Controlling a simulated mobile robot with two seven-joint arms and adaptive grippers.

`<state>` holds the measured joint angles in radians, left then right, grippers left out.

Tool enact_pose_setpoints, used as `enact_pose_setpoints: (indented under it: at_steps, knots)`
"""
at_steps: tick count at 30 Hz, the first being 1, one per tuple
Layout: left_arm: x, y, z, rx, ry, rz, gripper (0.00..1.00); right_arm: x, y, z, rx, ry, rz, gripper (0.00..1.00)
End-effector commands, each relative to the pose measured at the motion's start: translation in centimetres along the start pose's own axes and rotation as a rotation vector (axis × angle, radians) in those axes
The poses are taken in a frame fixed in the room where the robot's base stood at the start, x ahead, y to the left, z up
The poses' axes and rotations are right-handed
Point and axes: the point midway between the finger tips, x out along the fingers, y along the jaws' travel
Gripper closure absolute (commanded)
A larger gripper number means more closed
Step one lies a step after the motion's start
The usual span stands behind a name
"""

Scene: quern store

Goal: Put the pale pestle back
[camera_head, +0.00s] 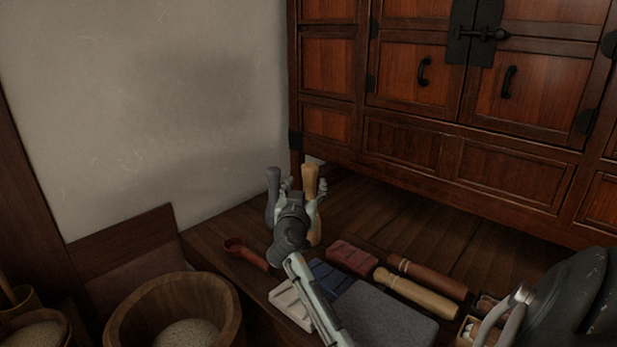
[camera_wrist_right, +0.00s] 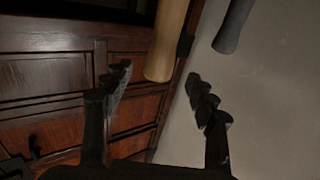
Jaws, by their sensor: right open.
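My right gripper (camera_head: 298,190) is open, at the back of the low wooden bench. A tan, pale wooden pestle (camera_head: 310,181) stands upright by its fingers. In the right wrist view its rounded end (camera_wrist_right: 165,45) shows beyond and between the spread fingertips of the gripper (camera_wrist_right: 162,90), with gaps beside it. A grey pestle (camera_head: 273,180) stands upright to its left and also shows in the wrist view (camera_wrist_right: 234,24). Another pale, pestle-like wooden piece (camera_head: 415,293) lies at the front right. The feet of the upright pestles are partly hidden by my gripper.
A brown wooden piece (camera_head: 430,276) lies behind the pale one. Red blocks (camera_head: 352,257), blue blocks (camera_head: 331,277), a white tray (camera_head: 288,303), a grey mat (camera_head: 385,318) and a reddish scoop (camera_head: 246,252) surround my arm. A grain bucket (camera_head: 222,305) stands left; a cabinet (camera_head: 415,140) rises behind.

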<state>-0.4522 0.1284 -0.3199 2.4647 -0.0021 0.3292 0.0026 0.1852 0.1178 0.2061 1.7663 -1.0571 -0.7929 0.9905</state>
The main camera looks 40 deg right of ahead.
Motion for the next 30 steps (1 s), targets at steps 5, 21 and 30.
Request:
enact_pose_setpoints:
  at_steps: [5, 21, 30]
  knots:
    - [0.0, 0.0, 0.0, 0.0, -0.003, 0.002, 0.65, -3.4, -0.1, 0.1, 0.001, 0.0, -0.002, 0.42]
    - [0.0, 0.1, -0.2, -0.001, 0.003, 0.003, 0.65, -9.1, -5.3, -0.6, -0.038, 0.039, -0.25, 0.42]
    - [0.0, 0.1, 0.0, -0.001, 0.0, 0.003, 0.65, -33.2, -15.3, -8.5, 0.101, 0.372, -1.021, 0.42]
